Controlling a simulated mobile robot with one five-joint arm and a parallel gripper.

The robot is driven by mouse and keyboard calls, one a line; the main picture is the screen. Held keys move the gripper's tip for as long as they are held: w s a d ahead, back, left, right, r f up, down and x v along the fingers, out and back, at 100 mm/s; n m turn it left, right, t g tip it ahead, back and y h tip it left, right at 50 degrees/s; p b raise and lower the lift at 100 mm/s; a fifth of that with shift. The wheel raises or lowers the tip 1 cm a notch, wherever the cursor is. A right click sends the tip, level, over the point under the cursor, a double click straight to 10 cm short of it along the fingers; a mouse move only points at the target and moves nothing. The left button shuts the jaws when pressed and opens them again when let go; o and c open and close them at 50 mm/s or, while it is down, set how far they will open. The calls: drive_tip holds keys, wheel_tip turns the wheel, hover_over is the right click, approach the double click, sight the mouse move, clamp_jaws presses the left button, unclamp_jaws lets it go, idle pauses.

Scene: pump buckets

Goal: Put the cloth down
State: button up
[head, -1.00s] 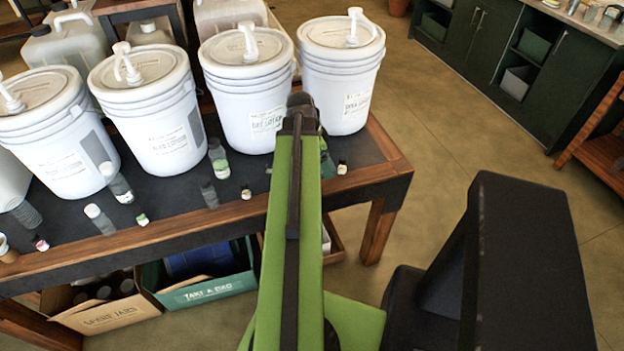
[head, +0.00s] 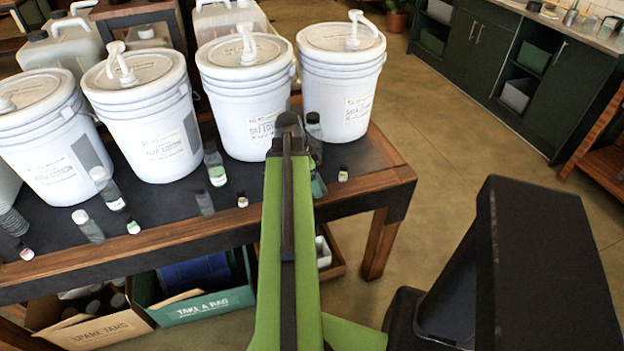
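No cloth shows in the head view. My gripper is hidden behind the end of my green arm, which reaches over the front of the table (head: 345,195). The arm's end is in front of the third white pump bucket (head: 236,92) and left of the rightmost white pump bucket (head: 345,85). I cannot see the fingers or whether they hold anything. A dark-capped bottle (head: 314,138) stands just right of the arm's end, partly hidden by it.
More pump buckets (head: 150,130) stand to the left. Small bottles (head: 214,165) and tiny jars (head: 343,174) line the table front. Below are a "spare jars" box (head: 95,332) and a "take a bag" box (head: 205,305). The floor on the right (head: 440,140) is clear.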

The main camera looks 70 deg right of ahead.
drive_tip(key=o, duration=0.9)
drive_tip(key=p+v, duration=1.2)
